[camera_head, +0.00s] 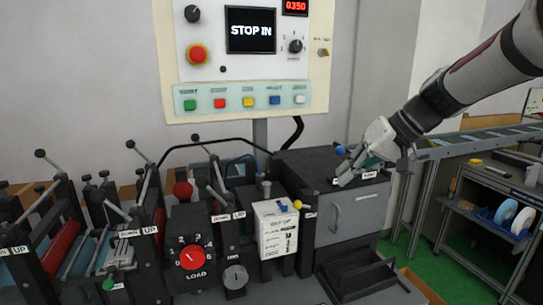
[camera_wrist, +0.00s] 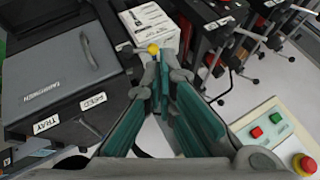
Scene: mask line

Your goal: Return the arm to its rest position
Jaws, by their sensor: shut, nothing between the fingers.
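My gripper (camera_head: 352,170) hangs at the end of my arm, which reaches in from the upper right in the head view. It is in front of the dark cabinet with the grey door (camera_head: 348,215), near a blue knob (camera_head: 340,150). In the wrist view my gripper (camera_wrist: 166,72) shows its teal finger pads, shut with nothing held. A yellow knob (camera_wrist: 153,48) appears just beyond the fingertips. I cannot tell whether the gripper touches anything.
A control panel (camera_head: 247,60) reading "STOP IN" stands behind. A white labelled box (camera_head: 277,232) and a machine with red rollers (camera_head: 62,240) and upright levers fill the left. A conveyor (camera_head: 480,138) and a shelf cart (camera_head: 490,195) stand at right.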

